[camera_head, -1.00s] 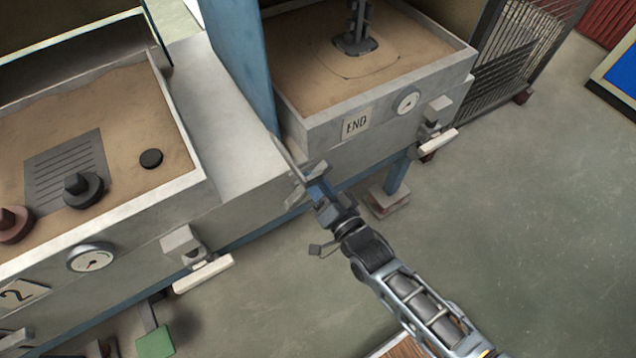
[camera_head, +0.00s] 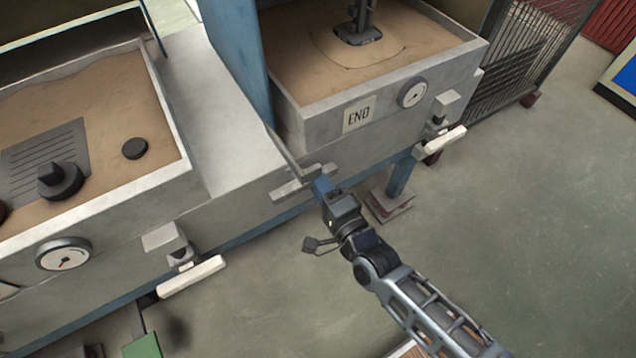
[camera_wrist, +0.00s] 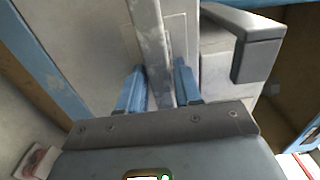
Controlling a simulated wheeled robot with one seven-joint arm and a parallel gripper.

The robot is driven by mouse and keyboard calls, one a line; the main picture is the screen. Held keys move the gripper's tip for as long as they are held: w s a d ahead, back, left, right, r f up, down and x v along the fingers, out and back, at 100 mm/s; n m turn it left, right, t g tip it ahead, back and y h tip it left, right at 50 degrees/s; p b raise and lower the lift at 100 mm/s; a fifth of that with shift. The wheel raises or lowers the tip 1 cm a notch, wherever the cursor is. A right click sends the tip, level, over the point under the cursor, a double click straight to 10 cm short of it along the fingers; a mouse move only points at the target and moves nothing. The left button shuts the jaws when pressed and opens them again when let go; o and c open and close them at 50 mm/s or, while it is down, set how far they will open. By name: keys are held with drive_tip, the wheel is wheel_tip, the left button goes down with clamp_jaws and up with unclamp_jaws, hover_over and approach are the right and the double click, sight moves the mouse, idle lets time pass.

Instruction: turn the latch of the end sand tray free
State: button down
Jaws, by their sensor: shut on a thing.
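The end sand tray (camera_head: 302,123) is at the upper right in the head view, with a white END label on its front. My gripper (camera_head: 322,185) is at the tray's lower left corner, at a pale grey latch bar (camera_head: 287,192). In the wrist view, my blue fingers (camera_wrist: 158,85) stand on both sides of a long worn grey bar (camera_wrist: 150,30) and are shut on it. A darker grey block-shaped arm (camera_wrist: 258,45) is to the right of the fingers. The exact contact is partly hidden in the head view.
Another latch with a white handle (camera_head: 445,139) is at the end tray's right. The neighbouring tray (camera_head: 110,205) has its own white handle (camera_head: 192,277). A blue post (camera_head: 398,178) stands right of my gripper. The floor at right is clear.

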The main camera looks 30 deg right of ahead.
drive_tip(key=shift+f, duration=0.1)
idle(0.4)
drive_tip(key=c, duration=0.9)
unclamp_jaws()
drive_tip(key=shift+s, duration=0.1)
drive_tip(key=s, duration=0.7)
drive_tip(key=shift+s, duration=0.35)
drive_tip(key=s+r+n+g+p, duration=0.1)
drive_tip(key=s+r+n+p, duration=0.3)
drive_tip(key=s+r+n, duration=0.2)
drive_tip(key=s+d+r+n+g+p, duration=0.1)
drive_tip(key=s+r+n+p, duration=0.3)
drive_tip(key=s+r, duration=0.7)
drive_tip(key=s+r+n+g+p, duration=0.1)
drive_tip(key=s+r+n+p, duration=0.3)
drive_tip(key=r, duration=1)
drive_tip(key=shift+s+d+n, duration=0.2)
drive_tip(key=shift+s+n, duration=1.7)
drive_tip(key=shift+s, duration=0.45)
